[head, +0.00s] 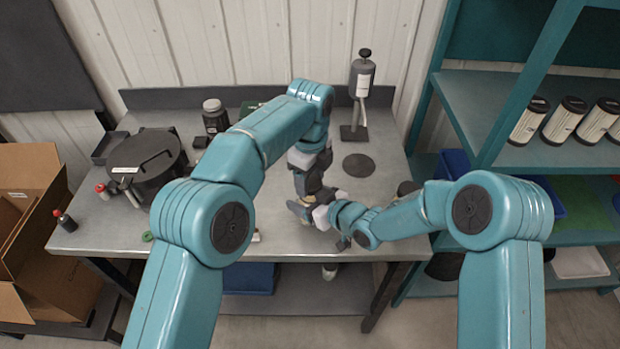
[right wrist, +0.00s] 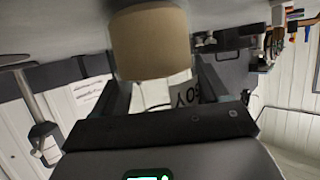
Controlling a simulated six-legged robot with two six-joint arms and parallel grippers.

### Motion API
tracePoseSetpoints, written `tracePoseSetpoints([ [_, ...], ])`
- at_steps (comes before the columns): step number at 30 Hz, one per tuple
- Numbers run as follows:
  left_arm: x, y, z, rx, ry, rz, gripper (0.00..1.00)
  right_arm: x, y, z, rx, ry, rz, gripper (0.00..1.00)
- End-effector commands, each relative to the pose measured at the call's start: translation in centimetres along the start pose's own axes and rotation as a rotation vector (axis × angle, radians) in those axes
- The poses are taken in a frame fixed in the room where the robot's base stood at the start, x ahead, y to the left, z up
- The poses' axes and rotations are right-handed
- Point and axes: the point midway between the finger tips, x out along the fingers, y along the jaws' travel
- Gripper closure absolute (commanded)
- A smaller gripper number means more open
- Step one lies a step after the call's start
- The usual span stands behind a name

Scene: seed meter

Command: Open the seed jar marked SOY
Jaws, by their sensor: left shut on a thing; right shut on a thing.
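In the right wrist view the seed jar marked SOY (right wrist: 150,42) shows a tan rounded part and a white label, with the letters upside down between dark fingers. My right gripper (head: 317,212) is shut on the jar's body, coming from the right, above the front middle of the bench. My left gripper (head: 309,190) comes down from above, just over the right one, and is shut at the jar's top, seemingly on the lid. The grippers hide most of the jar in the head view, so I cannot see whether the lid is seated or loose.
On the bench (head: 225,228) stand a black round pot (head: 145,155) at left, a dark jar with a grey lid (head: 214,117) and a grey stand (head: 361,85) at the back. A cardboard box (head: 30,215) is at left.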

Motion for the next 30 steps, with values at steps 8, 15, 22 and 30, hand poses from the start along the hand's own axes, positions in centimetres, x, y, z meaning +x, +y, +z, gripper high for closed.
tracePoseSetpoints([
  [8, -1.2, -0.1, -0.3, 0.002, 0.005, -0.004, 0.79, 0.1, -0.1, 0.0, -0.002, 0.0, -0.002, 1.0],
  [15, -3.8, -0.1, -0.2, 0.002, 0.003, -0.002, 0.79, 0.1, -0.1, -0.1, -0.002, 0.001, -0.002, 1.0],
  [22, -4.0, 0.0, -0.1, 0.001, 0.002, 0.0, 0.79, 0.0, -0.1, -0.1, -0.002, 0.002, -0.001, 1.0],
  [30, -4.0, 0.0, -0.1, 0.001, 0.002, 0.0, 0.79, 0.0, 0.0, -0.1, -0.002, 0.002, -0.001, 0.0],
])
